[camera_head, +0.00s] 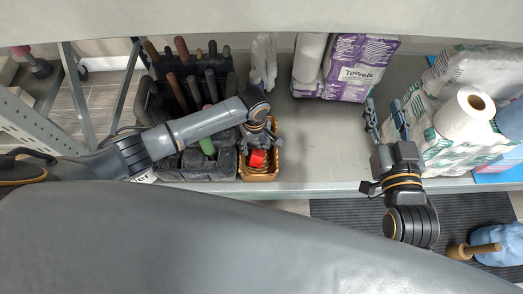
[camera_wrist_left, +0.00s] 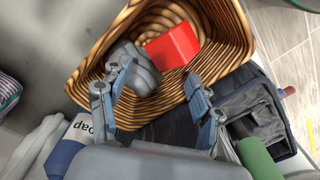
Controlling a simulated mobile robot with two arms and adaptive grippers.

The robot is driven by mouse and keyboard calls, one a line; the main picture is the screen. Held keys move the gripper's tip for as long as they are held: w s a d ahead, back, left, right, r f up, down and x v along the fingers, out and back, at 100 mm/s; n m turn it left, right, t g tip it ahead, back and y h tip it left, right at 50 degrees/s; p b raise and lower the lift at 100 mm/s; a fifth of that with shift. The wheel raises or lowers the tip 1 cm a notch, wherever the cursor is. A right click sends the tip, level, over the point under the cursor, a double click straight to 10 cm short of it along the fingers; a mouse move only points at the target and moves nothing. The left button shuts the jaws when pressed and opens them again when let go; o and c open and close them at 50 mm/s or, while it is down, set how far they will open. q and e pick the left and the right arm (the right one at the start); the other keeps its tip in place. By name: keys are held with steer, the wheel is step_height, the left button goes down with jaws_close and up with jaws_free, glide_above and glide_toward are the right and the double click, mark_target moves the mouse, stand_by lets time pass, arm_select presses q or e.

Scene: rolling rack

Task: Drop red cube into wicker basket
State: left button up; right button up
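The red cube (camera_head: 257,158) is inside the wicker basket (camera_head: 259,177) on the shelf. The left wrist view also shows the red cube (camera_wrist_left: 173,47), tilted near the far wall of the wicker basket (camera_wrist_left: 228,30). A grey rounded item (camera_wrist_left: 135,72) lies beside it in the basket. My left gripper (camera_wrist_left: 158,78) is over the basket with its fingers spread apart and nothing between them; the cube is beyond the fingertips. My right gripper (camera_head: 385,117) is open and empty, over the shelf left of the wrapped paper rolls.
A dark caddy with tool handles (camera_head: 187,88) stands left of the basket. Towel packs (camera_head: 358,72) stand at the back. Wrapped rolls (camera_head: 440,125) fill the right side. The shelf (camera_head: 320,140) between basket and rolls is clear. A soap container (camera_wrist_left: 75,145) is near the basket.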

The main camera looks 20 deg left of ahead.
arm_select(q)
step_height(320, 180, up, 12)
stand_by(0.7)
stand_by(0.4)
